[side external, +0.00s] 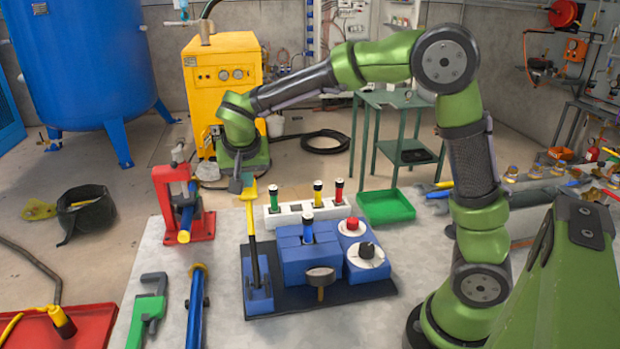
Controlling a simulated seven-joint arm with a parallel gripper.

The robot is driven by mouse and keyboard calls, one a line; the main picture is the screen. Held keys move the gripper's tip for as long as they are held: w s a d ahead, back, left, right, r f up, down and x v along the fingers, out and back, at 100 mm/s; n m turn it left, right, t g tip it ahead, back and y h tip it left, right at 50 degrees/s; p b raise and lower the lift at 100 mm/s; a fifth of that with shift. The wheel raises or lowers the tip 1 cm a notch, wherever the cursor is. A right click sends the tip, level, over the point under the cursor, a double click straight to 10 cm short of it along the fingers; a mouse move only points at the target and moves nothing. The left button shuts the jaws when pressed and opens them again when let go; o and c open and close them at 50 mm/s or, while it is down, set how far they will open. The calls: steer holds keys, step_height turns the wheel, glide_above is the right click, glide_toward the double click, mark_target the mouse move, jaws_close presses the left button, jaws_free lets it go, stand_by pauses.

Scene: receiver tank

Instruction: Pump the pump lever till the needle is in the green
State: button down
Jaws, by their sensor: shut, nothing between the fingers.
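The pump lever (252,226), yellow and black, stands nearly upright from a blue base (259,298) at the left end of a dark plate. Its top leans slightly left. My gripper (238,186) is shut and empty at the lever's top end, on its left and far side; I cannot tell whether they touch. A round grey gauge-like disc (320,275) on a brass stem stands at the front of the plate. No needle or green zone can be made out on it.
Behind are a white socket strip (285,214) and a green tray (386,206). A red press (184,200) stands left.

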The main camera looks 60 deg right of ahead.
steer(key=shift+w+d+f, duration=0.1)
steer(key=shift+f, duration=0.2)
steer(key=shift+w+d+f+g+y, duration=0.55)
steer(key=shift+f+g+y, duration=0.1)
steer(key=shift+f, duration=0.85)
steer(key=shift+w+d+f+g+y, duration=0.5)
steer(key=shift+d+f+g+y, duration=0.15)
steer(key=shift+f, duration=0.9)
steer(key=shift+w+d+f+g+y, duration=0.55)
steer(key=shift+f+g+y, duration=0.15)
steer(key=shift+f, duration=0.8)
steer(key=r, duration=1)
steer(key=a+r, duration=0.1)
steer(key=r, duration=0.4)
steer(key=shift+s, duration=0.35)
